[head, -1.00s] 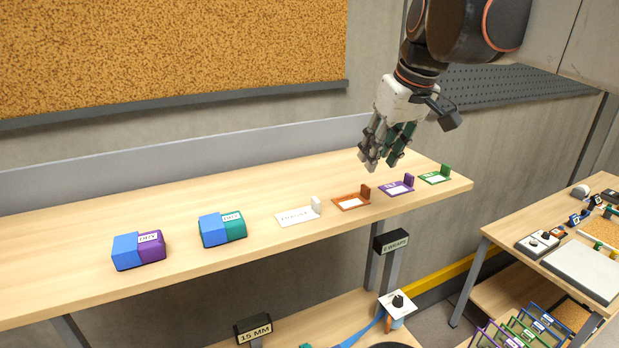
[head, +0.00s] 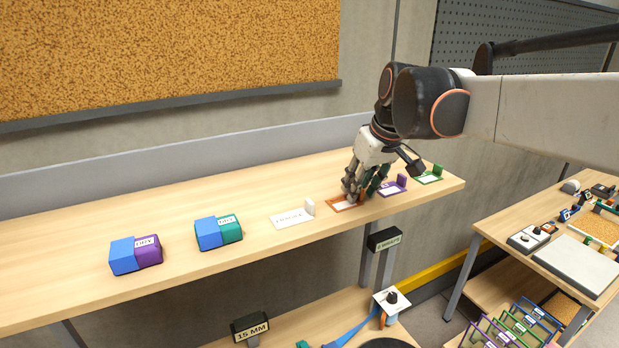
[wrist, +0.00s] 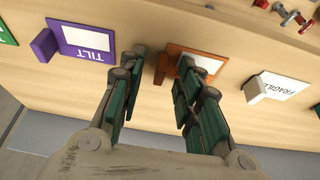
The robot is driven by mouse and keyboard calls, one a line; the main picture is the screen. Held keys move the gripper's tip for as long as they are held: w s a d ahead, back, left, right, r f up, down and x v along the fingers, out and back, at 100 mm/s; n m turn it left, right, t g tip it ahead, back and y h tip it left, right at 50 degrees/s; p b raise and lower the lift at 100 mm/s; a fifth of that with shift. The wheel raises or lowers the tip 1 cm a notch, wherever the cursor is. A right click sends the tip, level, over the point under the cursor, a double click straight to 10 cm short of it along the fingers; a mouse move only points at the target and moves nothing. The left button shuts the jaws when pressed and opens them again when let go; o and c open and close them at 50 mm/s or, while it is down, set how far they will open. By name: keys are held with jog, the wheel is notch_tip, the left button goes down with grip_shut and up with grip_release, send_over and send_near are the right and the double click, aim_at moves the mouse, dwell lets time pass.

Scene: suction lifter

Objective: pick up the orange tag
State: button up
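The orange tag (head: 338,206) lies flat on the wooden shelf, between the white tag and the purple tag. It is a flat plate with a white label and an upright tab. My gripper (head: 358,194) is down at it and covers the tab in the head view. In the wrist view the orange tag's tab (wrist: 161,69) shows between the two sides of my gripper (wrist: 163,57), with a gap visible on the left. The fingers are open, and the right fingers cover part of the label. I cannot tell whether they touch the tag.
The purple tag (head: 392,188) and green tag (head: 430,176) lie close on the right. The white FRAGILE tag (head: 291,219) lies on the left. Two two-coloured blocks, blue-purple (head: 136,254) and blue-green (head: 218,232), stand farther left. A grey back wall (head: 150,178) edges the shelf (head: 50,285).

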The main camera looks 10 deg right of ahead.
grip_shut()
jog(key=shift+r, duration=0.1)
